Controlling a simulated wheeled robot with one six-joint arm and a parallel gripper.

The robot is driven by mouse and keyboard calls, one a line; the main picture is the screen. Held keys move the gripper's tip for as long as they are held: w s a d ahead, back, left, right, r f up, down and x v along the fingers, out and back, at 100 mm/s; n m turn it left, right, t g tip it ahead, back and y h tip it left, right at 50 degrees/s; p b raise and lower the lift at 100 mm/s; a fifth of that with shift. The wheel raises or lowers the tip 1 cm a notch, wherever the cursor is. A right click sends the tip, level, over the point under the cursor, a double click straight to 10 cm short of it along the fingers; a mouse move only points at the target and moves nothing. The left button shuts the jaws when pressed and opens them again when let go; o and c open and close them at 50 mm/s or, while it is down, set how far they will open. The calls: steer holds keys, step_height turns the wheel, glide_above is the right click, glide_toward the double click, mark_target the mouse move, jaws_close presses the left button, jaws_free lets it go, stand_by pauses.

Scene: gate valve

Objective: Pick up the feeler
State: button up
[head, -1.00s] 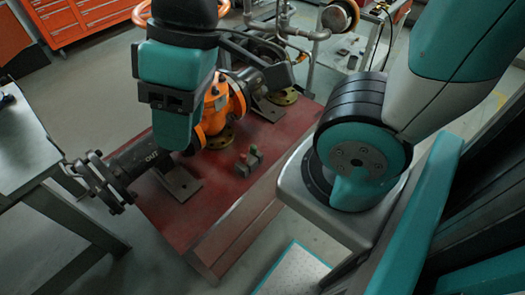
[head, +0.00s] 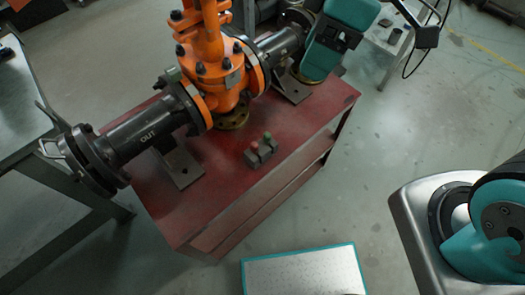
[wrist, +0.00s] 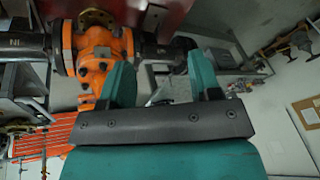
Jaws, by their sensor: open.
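I cannot make out the feeler for certain in either view. The orange gate valve (head: 215,75) stands on a red bench with its dark pipe ends, one marked OUT. In the wrist view the valve (wrist: 97,62) appears upside down at upper left, behind my gripper's left finger. My gripper (wrist: 161,80) is open, its two teal fingers apart with nothing held between them. Through the gap I see only blurred grey and white shapes beyond. In the head view part of my arm's teal end covers the right pipe of the valve.
A grey table (head: 22,120) stands at left. A white, teal-edged panel (head: 305,272) shows at the bottom. Open floor lies right of the bench.

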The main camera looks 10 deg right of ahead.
steer(key=w+a+f+n+b, duration=0.2)
steer(key=w+f+n+b, duration=0.3)
steer(key=f, duration=0.7)
steer(key=n+g+b, duration=0.1)
steer(key=n+b, duration=0.1)
steer(key=n, duration=0.4)
glide_toward(254, 144)
steer(key=shift+g, duration=0.3)
steer(key=x, duration=0.3)
steer(key=p+x, duration=0.1)
steer(key=x, duration=0.1)
steer(key=shift+s+a+f, duration=0.25)
steer(key=shift+s+f, duration=0.05)
steer(key=shift+w+p+x, duration=0.15)
steer(key=shift+p+x, duration=0.05)
steer(key=shift+x, duration=0.8)
steer(key=shift+w+p+x, duration=0.15)
steer(key=shift+w+x, duration=0.05)
steer(key=shift+x, duration=0.8)
steer(key=shift+w+p+x, duration=0.15)
steer(key=shift+p+x, duration=0.05)
steer(key=shift+x, duration=0.8)
steer(key=shift+d+f, duration=0.15)
steer(key=shift+f, duration=0.05)
steer(key=shift+c, duration=0.2)
steer(key=c, duration=1)
